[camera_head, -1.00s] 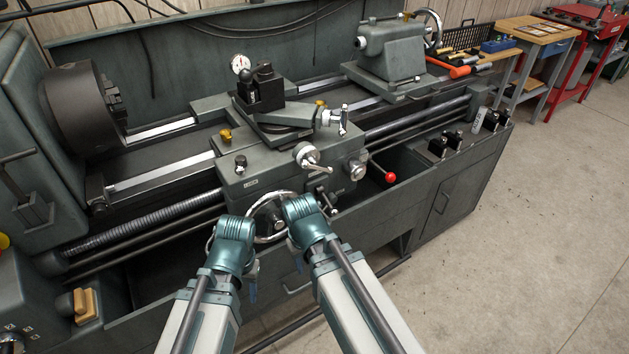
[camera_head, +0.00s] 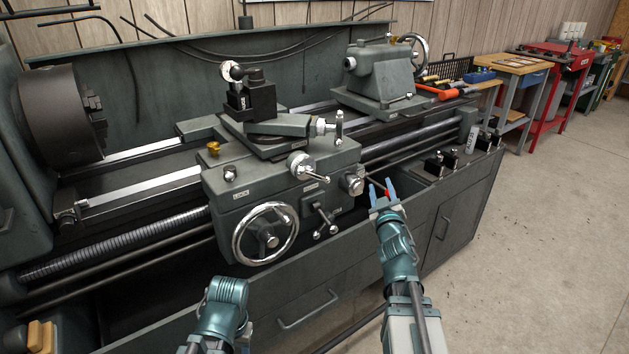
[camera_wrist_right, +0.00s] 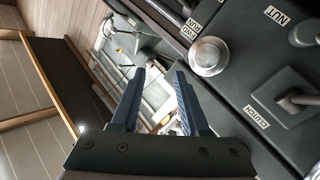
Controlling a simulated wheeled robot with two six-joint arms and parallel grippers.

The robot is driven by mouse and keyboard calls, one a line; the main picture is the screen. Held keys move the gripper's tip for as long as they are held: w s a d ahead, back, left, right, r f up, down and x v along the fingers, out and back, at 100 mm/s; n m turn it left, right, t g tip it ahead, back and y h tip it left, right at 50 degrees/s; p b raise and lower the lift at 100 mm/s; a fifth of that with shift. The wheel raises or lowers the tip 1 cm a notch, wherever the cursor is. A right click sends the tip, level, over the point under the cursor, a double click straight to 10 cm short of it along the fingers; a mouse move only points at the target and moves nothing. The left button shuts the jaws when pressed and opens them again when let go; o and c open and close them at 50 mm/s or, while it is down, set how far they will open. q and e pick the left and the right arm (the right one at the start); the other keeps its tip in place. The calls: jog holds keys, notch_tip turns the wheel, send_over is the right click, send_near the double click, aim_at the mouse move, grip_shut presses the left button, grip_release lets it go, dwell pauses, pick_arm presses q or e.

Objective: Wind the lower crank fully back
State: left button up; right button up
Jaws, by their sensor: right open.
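The lathe carriage (camera_head: 240,198) carries a small silver crank (camera_head: 302,167) on its front. A second, higher crank (camera_head: 328,127) with an upright handle sits at the end of the top slide. I take the one on the front as the lower crank. My right gripper (camera_head: 381,188) is open and empty, to the right of the lower crank and apart from it, by a red ball lever it partly covers. In the right wrist view the jaws (camera_wrist_right: 160,73) are spread with nothing between them. My left wrist shows at the bottom of the head view; its jaws are hidden.
A large handwheel (camera_head: 265,233) and a three-armed lever (camera_head: 325,222) are low on the carriage front. A round silver knob (camera_head: 354,184) sits just left of my right gripper; a similar knob (camera_wrist_right: 209,56) shows in the wrist view. Floor is clear at right.

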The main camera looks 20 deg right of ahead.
notch_tip(320, 180, up, 5)
jog(key=s+a+n+t+y, duration=0.1)
jog(key=a+n+t+y, duration=0.15)
jog(key=n+y, duration=0.25)
jog(key=n+g+y, duration=0.5)
jog(key=n+y, duration=0.7)
jog(key=y, duration=0.1)
send_near(318, 178)
jog(key=shift+t, duration=0.25)
jog(key=p+x, duration=0.3)
jog(key=x, duration=0.8)
jog(key=shift+a+f, duration=0.1)
jog(key=shift+a, duration=0.05)
grip_shut()
